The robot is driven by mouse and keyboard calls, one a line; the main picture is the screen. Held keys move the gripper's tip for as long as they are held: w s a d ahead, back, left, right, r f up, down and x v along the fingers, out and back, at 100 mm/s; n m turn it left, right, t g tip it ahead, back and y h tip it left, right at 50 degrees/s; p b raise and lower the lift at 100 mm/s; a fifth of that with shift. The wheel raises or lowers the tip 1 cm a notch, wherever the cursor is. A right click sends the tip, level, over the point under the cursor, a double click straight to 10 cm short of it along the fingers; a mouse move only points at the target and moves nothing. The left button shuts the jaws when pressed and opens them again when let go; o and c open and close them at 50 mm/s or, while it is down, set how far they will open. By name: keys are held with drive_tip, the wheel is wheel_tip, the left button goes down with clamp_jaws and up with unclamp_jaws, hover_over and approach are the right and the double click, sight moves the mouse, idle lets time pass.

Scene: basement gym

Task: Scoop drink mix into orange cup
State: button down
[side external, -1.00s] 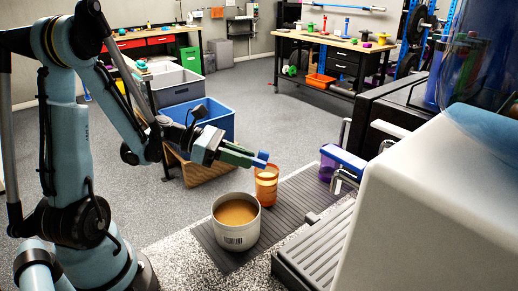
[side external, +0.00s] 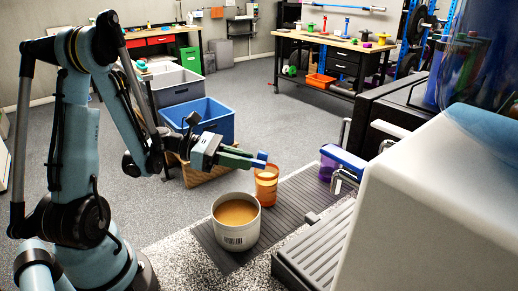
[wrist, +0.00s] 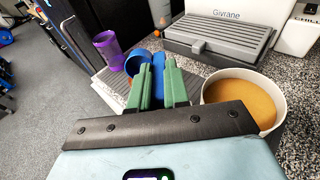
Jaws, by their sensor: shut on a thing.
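My gripper (side external: 248,159) has green fingers and is shut on a blue scoop (side external: 261,160). In the side view the scoop is right at the orange cup's rim. The orange cup (side external: 266,187) stands upright on the dark ribbed mat, its top partly covered by the scoop and fingers. In the wrist view, the scoop's handle (wrist: 158,92) is between the fingers and its round bowl (wrist: 138,62) shows ahead of them. What the bowl holds is hidden. The white tub (side external: 237,236) of tan drink mix stands nearer the camera; its open top shows in the wrist view (wrist: 284,108).
A purple cup (wrist: 107,50) stands beyond the scoop. A grey drip tray (side external: 310,252) and a large white machine (side external: 430,200) stand on the right. The mat (side external: 290,205) is bare right of the orange cup.

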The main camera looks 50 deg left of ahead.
drive_tip(key=shift+r, duration=0.1)
wheel_tip(320, 180, up, 14)
drive_tip(key=g+y, duration=0.2)
drive_tip(key=w+d+f+m+g+y, duration=0.3)
drive_tip(key=f+m+g+y, duration=0.1)
drive_tip(key=g+y, duration=0.4)
drive_tip(key=shift+w+d+f+m+g+y, duration=0.15)
drive_tip(key=shift+w+d+m+g+y, duration=0.2)
drive_tip(key=shift+y, duration=0.45)
idle(0.7)
drive_tip(key=shift+s, duration=0.15)
